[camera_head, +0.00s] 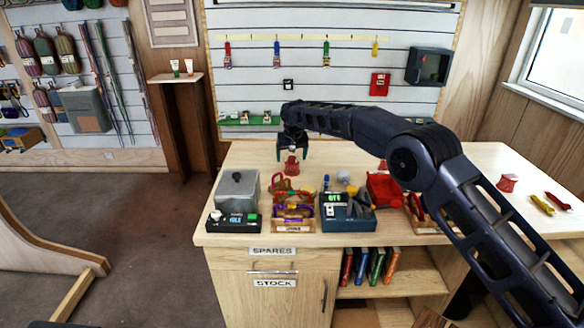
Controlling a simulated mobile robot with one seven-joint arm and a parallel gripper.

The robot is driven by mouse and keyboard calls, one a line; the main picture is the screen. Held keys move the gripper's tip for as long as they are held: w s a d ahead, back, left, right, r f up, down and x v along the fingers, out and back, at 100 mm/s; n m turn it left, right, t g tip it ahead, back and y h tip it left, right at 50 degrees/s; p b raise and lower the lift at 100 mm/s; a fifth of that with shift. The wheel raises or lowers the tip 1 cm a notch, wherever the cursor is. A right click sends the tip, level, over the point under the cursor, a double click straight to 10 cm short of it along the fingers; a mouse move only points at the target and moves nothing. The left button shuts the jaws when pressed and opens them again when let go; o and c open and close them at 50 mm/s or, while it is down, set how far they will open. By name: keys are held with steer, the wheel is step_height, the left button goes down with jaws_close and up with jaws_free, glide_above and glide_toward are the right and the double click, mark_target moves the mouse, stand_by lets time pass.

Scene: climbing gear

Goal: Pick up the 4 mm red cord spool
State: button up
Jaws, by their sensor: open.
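A small red spool-like object (291,166) stands on the wooden counter (335,157), behind the tray of coloured gear. A second red spool-like object (507,183) stands on the counter at the right. No size marking is readable on either, so I cannot tell which is the 4 mm one. My gripper (291,154) points down above the first red object, its fingers apart. It appears empty, and a gap shows between the fingertips and the object. My arm crosses the right half of the view and hides part of the counter.
On the counter's front edge are a grey device with a display (236,190), a tray of coloured gear (294,225) and a blue box (347,213). A red bin (383,187) stands near my arm. Yellow (542,204) and red tools lie far right. Bare counter surrounds the first red object's left side.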

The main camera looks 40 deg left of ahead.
steer(key=x, duration=0.5)
steer(key=shift+d+f, duration=0.1)
steer(key=c, duration=1.1)
